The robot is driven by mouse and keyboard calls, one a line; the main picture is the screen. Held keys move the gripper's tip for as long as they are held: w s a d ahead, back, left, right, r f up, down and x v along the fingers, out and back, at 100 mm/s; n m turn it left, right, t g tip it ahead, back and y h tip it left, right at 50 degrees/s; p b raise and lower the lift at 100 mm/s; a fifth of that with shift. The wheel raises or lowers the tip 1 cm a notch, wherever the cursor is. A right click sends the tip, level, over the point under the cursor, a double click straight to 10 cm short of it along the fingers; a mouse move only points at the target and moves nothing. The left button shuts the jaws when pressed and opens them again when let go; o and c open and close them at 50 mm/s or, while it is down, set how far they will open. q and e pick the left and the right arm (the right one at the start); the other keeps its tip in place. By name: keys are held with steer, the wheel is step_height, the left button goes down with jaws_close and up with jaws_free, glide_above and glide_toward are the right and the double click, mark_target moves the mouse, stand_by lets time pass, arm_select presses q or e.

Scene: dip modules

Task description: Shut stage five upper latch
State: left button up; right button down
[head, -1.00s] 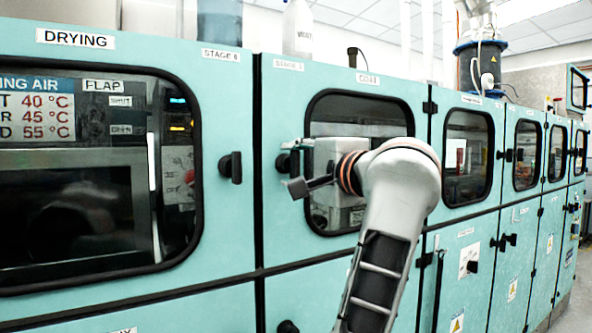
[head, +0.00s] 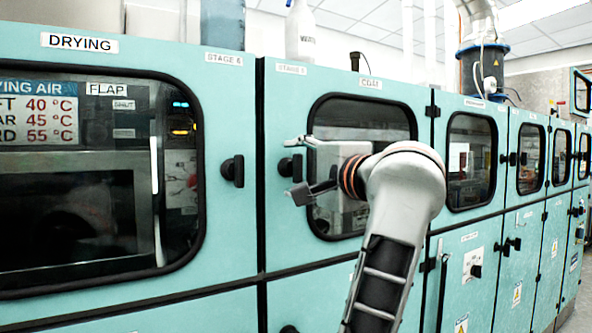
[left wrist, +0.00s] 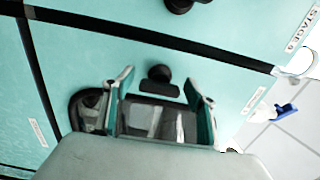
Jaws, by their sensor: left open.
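The stage five upper latch (head: 287,165) is a black knob and bar on the teal door with the window, left of that window. In the left wrist view the latch (left wrist: 154,88) lies between the fingertips, its bar facing the camera. My left gripper (head: 298,168) comes in from the right side of the latch. It is open, one finger above the latch and one below in the head view. In the left wrist view the gripper (left wrist: 160,77) spans the latch, with room on both sides. I cannot tell any contact. My right gripper is not in view.
The drying door's latch (head: 233,170) is on the neighbouring panel to the left. The door window (head: 360,118) lies behind my arm. A white bottle (head: 300,30) stands on top of the cabinet. More windowed doors (head: 470,160) run to the right.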

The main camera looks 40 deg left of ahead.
arm_select(q)
steer(key=v, duration=0.7)
steer(key=shift+d, duration=0.15)
stand_by(0.3)
